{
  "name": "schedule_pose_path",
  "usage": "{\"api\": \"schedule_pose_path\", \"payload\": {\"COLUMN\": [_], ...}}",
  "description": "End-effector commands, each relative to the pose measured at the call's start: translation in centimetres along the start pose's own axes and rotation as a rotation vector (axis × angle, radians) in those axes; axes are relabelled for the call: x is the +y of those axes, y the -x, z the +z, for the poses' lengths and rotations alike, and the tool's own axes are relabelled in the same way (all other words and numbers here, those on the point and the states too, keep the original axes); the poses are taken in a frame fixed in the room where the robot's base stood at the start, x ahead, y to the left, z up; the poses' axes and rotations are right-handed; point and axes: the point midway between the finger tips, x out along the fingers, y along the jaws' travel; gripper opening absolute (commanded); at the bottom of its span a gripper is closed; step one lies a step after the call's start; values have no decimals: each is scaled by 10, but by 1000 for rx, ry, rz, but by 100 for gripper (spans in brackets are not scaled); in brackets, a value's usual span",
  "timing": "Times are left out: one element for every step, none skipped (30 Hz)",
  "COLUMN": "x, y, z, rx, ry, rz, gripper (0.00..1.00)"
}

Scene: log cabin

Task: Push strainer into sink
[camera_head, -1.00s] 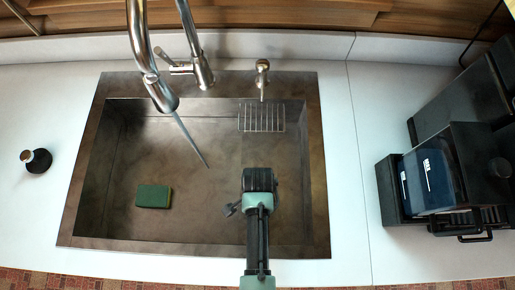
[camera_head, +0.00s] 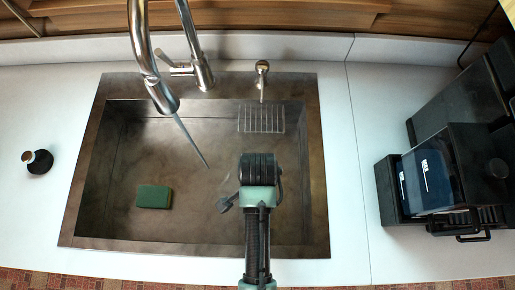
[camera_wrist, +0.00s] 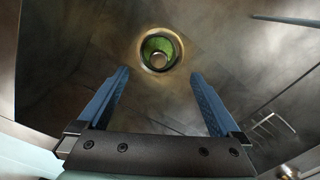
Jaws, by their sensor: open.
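In the wrist view a round drain fitting (camera_wrist: 160,48) with a brassy rim, green inside and a small pale ring in its middle lies on the sink floor. It looks like the strainer at the drain, but I cannot tell how deep it sits. My gripper (camera_wrist: 159,78) is open and empty, its two blue fingers apart, with the fitting beyond and between their tips. In the head view my gripper (camera_head: 257,165) reaches over the right part of the metal sink (camera_head: 82,215). Its fingers and most of the drain area are hidden there by my wrist.
A green sponge (camera_head: 154,197) lies at the sink's left. A wire rack (camera_head: 261,118) hangs at the back right. The faucet (camera_head: 145,60) arches over the back left.

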Motion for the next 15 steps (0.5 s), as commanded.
{"api": "schedule_pose_path", "payload": {"x": [0, -1, -1, -1, -1, -1, -1, 0, 0, 0, 0, 0, 0, 0, 0], "y": [10, 14, 19, 23, 26, 29, 31, 32, 34, 34, 34, 35, 35, 35, 34], "z": [0, 0, 0, 0, 0, 0, 0, 0, 0, 0, 0, 0, 0, 0, 0], "rx": [2, 2, 2, 2, 1, 1, 1, 1, 1, 0, 0, 0, 0, 0, 0], "ry": [0, 0, 0, 0, 0, 0, 0, 0, 0, 0, 0, 0, 0, 0, 0], "rz": [-3, -4, -3, -3, -2, -2, -2, -1, -1, -1, 0, 0, 0, 0, 0], "gripper": [100, 100, 100, 100, 100, 100, 100, 100, 100, 100, 100, 100, 100, 100, 100]}}
